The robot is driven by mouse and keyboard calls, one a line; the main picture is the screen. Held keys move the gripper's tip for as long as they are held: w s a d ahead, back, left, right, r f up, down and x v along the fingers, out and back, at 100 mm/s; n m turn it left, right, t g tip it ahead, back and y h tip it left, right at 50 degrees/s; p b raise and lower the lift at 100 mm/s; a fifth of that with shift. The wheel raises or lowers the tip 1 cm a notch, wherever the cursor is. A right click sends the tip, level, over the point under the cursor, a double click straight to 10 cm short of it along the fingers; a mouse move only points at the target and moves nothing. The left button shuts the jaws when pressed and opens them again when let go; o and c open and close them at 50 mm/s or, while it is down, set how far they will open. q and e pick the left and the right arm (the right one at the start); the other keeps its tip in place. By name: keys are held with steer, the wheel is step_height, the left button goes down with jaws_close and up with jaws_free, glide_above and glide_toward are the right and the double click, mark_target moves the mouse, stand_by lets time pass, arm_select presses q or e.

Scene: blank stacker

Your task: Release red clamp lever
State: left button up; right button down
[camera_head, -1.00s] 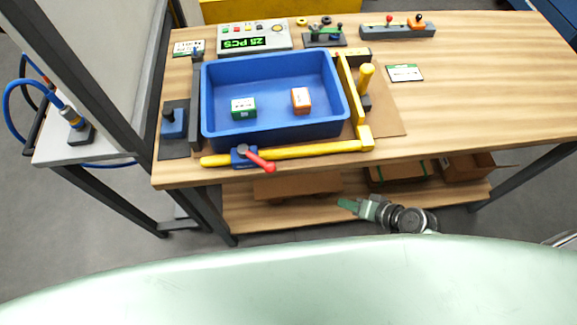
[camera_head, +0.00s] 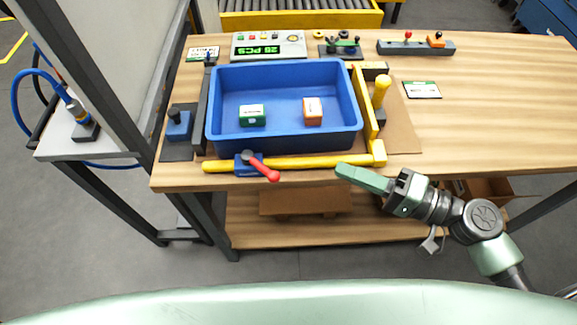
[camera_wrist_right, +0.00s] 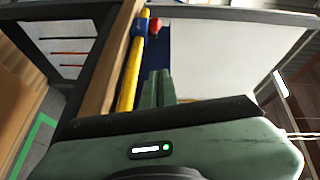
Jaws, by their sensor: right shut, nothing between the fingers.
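The red clamp lever (camera_head: 261,168) sits on a blue clamp block (camera_head: 246,165) at the front yellow bar (camera_head: 310,162), below the blue bin. It slants down to the right, its red knob over the table's front edge. The lever's red end also shows in the right wrist view (camera_wrist_right: 155,26), beyond my fingertips. My right gripper (camera_head: 342,170) is shut and empty near the table's front edge, right of the lever and apart from it. Its closed fingers show in the right wrist view (camera_wrist_right: 158,78). My left gripper is not in view.
The blue bin (camera_head: 285,142) holds a green box (camera_head: 252,115) and an orange box (camera_head: 313,111). A yellow upright handle (camera_head: 381,92) stands right of the bin. A control box (camera_head: 268,45) with a green display is behind.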

mark_target(260, 166)
steer(key=shift+w+a, duration=0.1)
steer(key=p+x, duration=0.1)
steer(key=x, duration=0.2)
steer(key=p+x, duration=0.2)
steer(key=x, duration=0.1)
steer(key=p+x, duration=0.1)
steer(key=x, duration=0.3)
steer(key=shift+a+r, duration=0.15)
steer(key=shift+r, duration=0.05)
steer(key=shift+s+a+f+p, duration=0.25)
steer(key=shift+s+a, duration=0.15)
steer(key=shift+s, duration=0.15)
steer(key=shift+s+a+f+p, duration=0.15)
steer(key=shift+s+a+p, duration=0.1)
steer(key=shift+s+a, duration=0.25)
steer(key=shift+s+a+f, duration=0.25)
steer(key=shift+s, duration=0.25)
